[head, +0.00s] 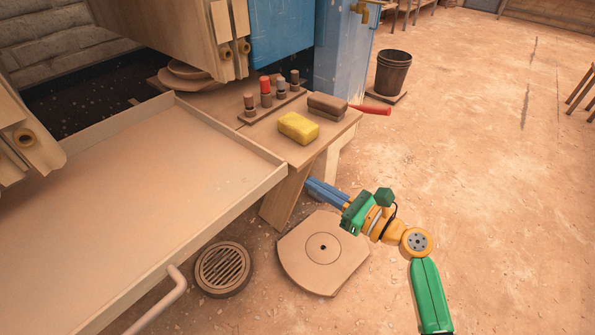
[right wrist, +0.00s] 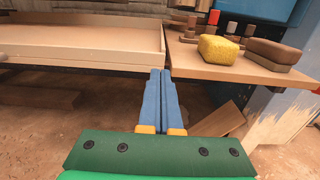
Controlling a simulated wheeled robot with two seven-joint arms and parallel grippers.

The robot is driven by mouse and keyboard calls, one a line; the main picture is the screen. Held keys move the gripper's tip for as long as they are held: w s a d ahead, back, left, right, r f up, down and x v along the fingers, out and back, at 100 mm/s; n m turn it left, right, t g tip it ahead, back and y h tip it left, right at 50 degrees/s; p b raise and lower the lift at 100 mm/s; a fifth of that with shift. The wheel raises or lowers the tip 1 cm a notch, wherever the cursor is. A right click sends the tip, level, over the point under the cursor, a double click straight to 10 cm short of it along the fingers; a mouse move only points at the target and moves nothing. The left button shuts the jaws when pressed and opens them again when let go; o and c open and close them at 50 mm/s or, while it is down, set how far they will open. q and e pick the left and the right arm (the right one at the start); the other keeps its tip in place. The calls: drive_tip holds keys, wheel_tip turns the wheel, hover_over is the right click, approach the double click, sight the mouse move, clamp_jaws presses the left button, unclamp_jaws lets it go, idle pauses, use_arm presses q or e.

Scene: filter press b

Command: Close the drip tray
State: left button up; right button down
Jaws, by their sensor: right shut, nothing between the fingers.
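The drip tray (head: 150,190) is a wide, shallow beige tray with low walls at the left of the head view. It sticks out from under the press. A pale bar handle (head: 165,302) shows at its front edge. The tray also shows in the right wrist view (right wrist: 80,40), at the upper left. My right gripper (head: 310,183) has blue fingers, shut and empty. It is beside the small side table, to the right of the tray and apart from it in the head view. In the right wrist view its fingertips (right wrist: 160,72) point toward the tray's right corner. My left gripper is not in view.
A side table (head: 290,150) holds a yellow sponge (head: 298,127), a brown brush (head: 327,106) and a rack of several small bottles (head: 266,92). A round floor drain (head: 223,268) and a flat plate (head: 322,252) lie below. A bucket (head: 392,72) stands behind.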

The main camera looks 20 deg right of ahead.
sight(285, 167)
drive_tip(key=x, duration=0.5)
drive_tip(key=shift+w+a, duration=0.15)
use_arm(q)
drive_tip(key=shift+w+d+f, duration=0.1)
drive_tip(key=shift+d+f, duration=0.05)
use_arm(e)
drive_tip(key=shift+w+a, duration=0.1)
drive_tip(key=shift+w, duration=0.15)
